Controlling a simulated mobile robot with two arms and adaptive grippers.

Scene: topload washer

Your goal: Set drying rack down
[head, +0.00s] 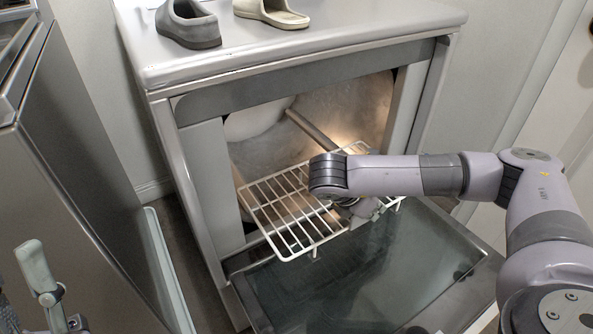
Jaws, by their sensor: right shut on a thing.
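The white wire drying rack (290,212) is at the front opening of the dryer (190,165). Its back part reaches into the lit opening, and its front part overhangs the open door. My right gripper (358,212) is shut on the rack's right part; the forearm and wrist hide much of the grip. The rack looks roughly level, with its near left corner above the door's glass. I cannot tell whether its back part touches anything inside. Part of my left gripper (40,277) shows at the lower left, away from the rack; its jaw opening is unclear.
The open door (360,280) lies folded down in front of the dryer. A dark shoe (188,25) and a beige shoe (272,12) stand on the dryer's top. A grey metal appliance (70,190) stands close on the left, with a narrow floor gap between.

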